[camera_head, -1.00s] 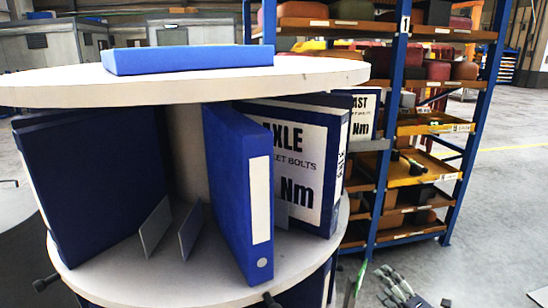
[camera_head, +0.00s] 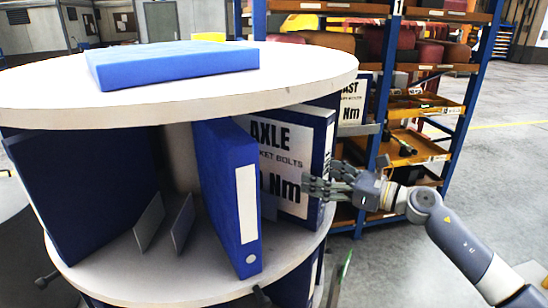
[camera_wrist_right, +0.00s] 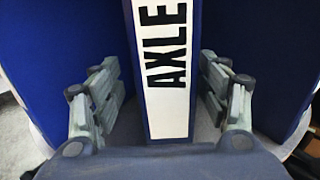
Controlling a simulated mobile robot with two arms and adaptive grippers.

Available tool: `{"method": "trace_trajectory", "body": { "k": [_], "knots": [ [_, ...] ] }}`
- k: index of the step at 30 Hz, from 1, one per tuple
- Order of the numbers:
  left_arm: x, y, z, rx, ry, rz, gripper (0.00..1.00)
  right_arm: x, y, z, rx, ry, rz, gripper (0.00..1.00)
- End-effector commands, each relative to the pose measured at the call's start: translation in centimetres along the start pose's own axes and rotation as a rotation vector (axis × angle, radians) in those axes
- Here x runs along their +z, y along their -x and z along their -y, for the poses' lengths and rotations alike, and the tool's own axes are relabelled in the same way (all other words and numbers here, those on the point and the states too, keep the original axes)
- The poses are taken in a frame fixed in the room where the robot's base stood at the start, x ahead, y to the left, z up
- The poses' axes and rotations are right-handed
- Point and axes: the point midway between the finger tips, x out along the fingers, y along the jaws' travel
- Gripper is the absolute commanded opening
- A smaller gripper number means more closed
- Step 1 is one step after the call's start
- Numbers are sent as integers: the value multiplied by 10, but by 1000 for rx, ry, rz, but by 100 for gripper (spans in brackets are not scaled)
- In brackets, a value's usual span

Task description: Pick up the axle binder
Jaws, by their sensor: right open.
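The axle binder (camera_head: 290,150) is blue with a white cover label reading AXLE. It stands upright on the lower shelf of the round carousel (camera_head: 150,280). Its spine, with a white AXLE strip, fills the middle of the right wrist view (camera_wrist_right: 165,60). My right gripper (camera_head: 328,182) is open at the binder's outer edge. In the right wrist view, one finger is on each side of the spine, with visible gaps. My left gripper is not in view.
Another blue binder (camera_head: 222,185) stands left of the axle binder, and a large dark blue one (camera_head: 85,195) is farther left. A blue binder (camera_head: 175,65) lies on the carousel top. A blue-framed shelf rack (camera_head: 377,120) stands behind. Open floor lies at right.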

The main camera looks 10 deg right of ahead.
Motion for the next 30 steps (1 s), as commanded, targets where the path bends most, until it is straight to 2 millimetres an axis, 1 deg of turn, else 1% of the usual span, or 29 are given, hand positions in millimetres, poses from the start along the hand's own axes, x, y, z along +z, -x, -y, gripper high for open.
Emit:
{"method": "trace_trajectory", "body": {
  "k": [3,6,10,13,19,20,21,23,24,26,27,28,29,30],
  "knots": [
    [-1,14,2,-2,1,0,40,6,-13,2,1,-3,4,69],
    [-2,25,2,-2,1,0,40,6,-27,6,1,-5,3,69],
    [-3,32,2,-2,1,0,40,3,-44,6,1,-4,2,69],
    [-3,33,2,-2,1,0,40,1,-49,6,0,-2,2,69],
    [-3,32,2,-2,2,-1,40,0,-50,6,0,-1,1,69],
    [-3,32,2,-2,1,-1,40,0,-50,6,0,-1,1,67],
    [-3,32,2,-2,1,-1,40,0,-50,6,0,-2,1,58],
    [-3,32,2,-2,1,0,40,0,-49,6,0,-2,1,44],
    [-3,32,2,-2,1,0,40,0,-49,6,0,-2,1,35],
    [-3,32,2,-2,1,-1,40,0,-49,6,-1,-2,1,22],
    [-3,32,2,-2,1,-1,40,0,-49,6,0,-2,1,12],
    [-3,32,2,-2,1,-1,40,0,-49,6,-1,-2,1,6],
    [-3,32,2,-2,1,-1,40,0,-49,6,-1,-2,1,0],
    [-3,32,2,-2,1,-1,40,4,-49,7,-2,-1,8,0]
  ]
}}
